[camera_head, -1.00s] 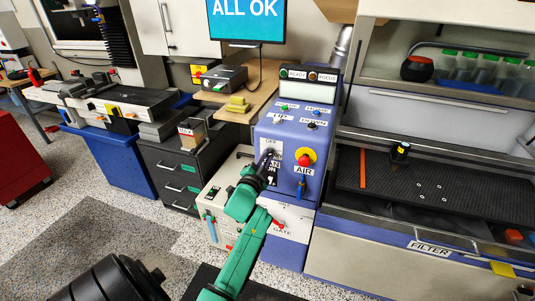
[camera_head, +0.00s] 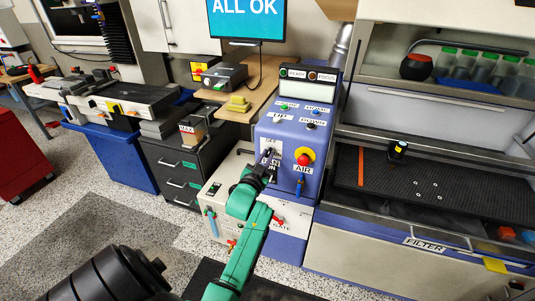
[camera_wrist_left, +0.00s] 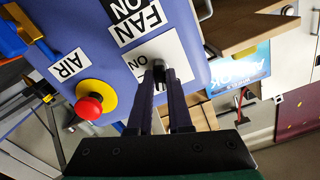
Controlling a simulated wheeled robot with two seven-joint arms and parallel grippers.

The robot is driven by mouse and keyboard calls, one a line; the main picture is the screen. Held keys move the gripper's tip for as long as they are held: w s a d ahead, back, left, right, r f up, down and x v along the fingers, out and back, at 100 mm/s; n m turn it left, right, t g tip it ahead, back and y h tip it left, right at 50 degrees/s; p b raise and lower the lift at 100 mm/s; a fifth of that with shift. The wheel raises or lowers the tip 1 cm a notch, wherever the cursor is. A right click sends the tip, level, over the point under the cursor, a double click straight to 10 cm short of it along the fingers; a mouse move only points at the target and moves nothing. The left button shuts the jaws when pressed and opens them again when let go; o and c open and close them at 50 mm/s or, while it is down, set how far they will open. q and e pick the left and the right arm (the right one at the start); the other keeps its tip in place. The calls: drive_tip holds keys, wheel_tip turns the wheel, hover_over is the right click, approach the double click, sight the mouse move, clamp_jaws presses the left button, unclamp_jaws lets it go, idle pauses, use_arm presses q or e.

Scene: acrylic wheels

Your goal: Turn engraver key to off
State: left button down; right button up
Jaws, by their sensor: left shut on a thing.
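The engraver's blue control panel (camera_head: 283,140) stands in the middle of the head view. A white key plate (camera_head: 277,147) is on its left side, and it also shows in the left wrist view (camera_wrist_left: 176,50) with an "ON" label. My left gripper (camera_head: 267,157) is at this plate, its arm reaching up from below. In the left wrist view its two dark fingers (camera_wrist_left: 159,76) close on the small dark key (camera_wrist_left: 158,64) in front of the plate. The key's exact angle is mostly hidden by the fingers.
A red button on a yellow disc (camera_head: 304,156) sits right of the key, with the blue AIR lever (camera_head: 300,186) below it. A FAN label (camera_wrist_left: 138,22) is beside the plate. The engraver bed (camera_head: 450,185) is at right. Grey floor lies open at lower left.

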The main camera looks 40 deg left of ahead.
use_arm(q)
drive_tip(key=shift+r+n+p, duration=0.1)
drive_tip(key=shift+n+p, duration=0.3)
drive_tip(key=n+p, duration=0.1)
drive_tip(key=n, duration=0.2)
drive_tip(key=c, duration=1.3)
unclamp_jaws()
drive_tip(key=shift+n+p, duration=0.3)
drive_tip(key=o, duration=0.6)
